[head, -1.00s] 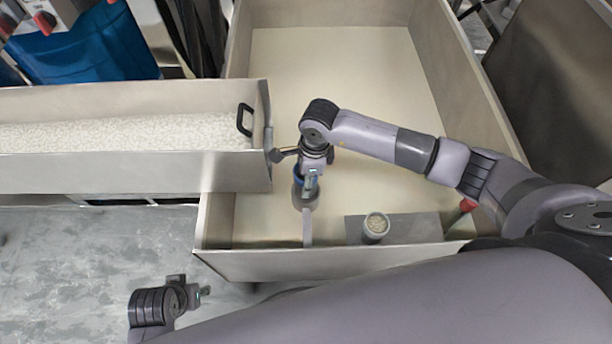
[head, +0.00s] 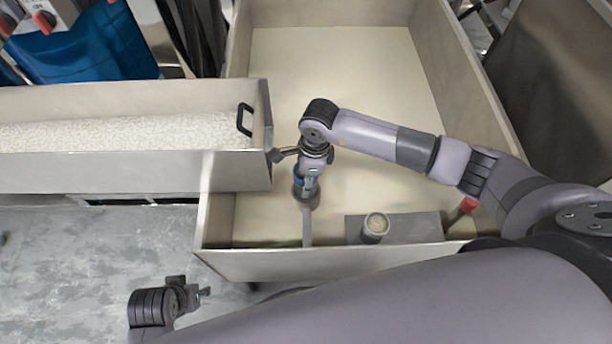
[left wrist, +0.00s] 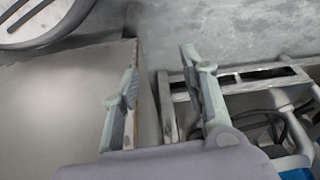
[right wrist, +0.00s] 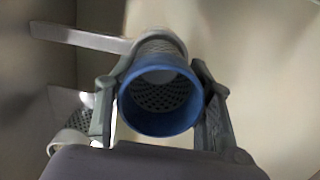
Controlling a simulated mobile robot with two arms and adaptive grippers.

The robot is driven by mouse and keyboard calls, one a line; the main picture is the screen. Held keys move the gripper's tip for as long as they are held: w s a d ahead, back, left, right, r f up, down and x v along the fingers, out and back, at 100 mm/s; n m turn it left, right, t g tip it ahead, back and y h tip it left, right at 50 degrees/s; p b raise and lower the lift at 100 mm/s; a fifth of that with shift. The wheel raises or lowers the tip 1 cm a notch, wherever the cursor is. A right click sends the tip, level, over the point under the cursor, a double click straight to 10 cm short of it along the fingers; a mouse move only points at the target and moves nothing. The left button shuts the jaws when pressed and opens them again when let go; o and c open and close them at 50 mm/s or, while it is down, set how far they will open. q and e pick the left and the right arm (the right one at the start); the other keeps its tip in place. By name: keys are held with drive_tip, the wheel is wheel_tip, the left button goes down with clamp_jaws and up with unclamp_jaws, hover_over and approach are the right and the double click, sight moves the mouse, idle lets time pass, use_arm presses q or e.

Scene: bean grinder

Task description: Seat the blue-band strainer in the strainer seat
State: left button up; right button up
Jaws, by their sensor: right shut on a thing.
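My right gripper (head: 308,181) is shut on the blue-band strainer (right wrist: 160,95), with one finger on each side of its blue band. In the right wrist view I look into the strainer at its perforated bottom. Its mesh side shows beyond the band, by the grey ring of the strainer seat (right wrist: 130,58). In the head view the strainer is at the seat (head: 307,228), mostly hidden by the gripper. I cannot tell how deep it sits in the ring. My left gripper (left wrist: 163,95) is open and empty, off to the left and outside the bin.
A grey cup (head: 375,228) with pale contents stands on a grey plate (head: 418,227) at the bin's front. A red-topped object (head: 468,205) is at its right. A trough of pale beans (head: 130,133) borders the left. The back of the large bin (head: 350,70) is clear.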

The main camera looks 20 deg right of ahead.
use_arm(q)
drive_tip(key=shift+r, duration=0.15)
drive_tip(key=shift+r, duration=0.6)
use_arm(e)
drive_tip(key=shift+f, duration=0.15)
use_arm(q)
drive_tip(key=shift+r+b, duration=0.45)
drive_tip(key=shift+r, duration=0.5)
use_arm(e)
drive_tip(key=shift+f, duration=0.35)
use_arm(q)
drive_tip(key=shift+b+v, duration=0.6)
drive_tip(key=shift+v, duration=1.5)
use_arm(e)
drive_tip(key=shift+f, duration=0.7)
use_arm(q)
drive_tip(key=shift+a, duration=0.1)
drive_tip(key=shift+b, duration=0.35)
use_arm(e)
drive_tip(key=shift+f, duration=0.4)
use_arm(q)
drive_tip(key=shift+s+t, duration=0.1)
drive_tip(key=shift+t, duration=0.2)
use_arm(e)
drive_tip(key=shift+f, duration=0.3)
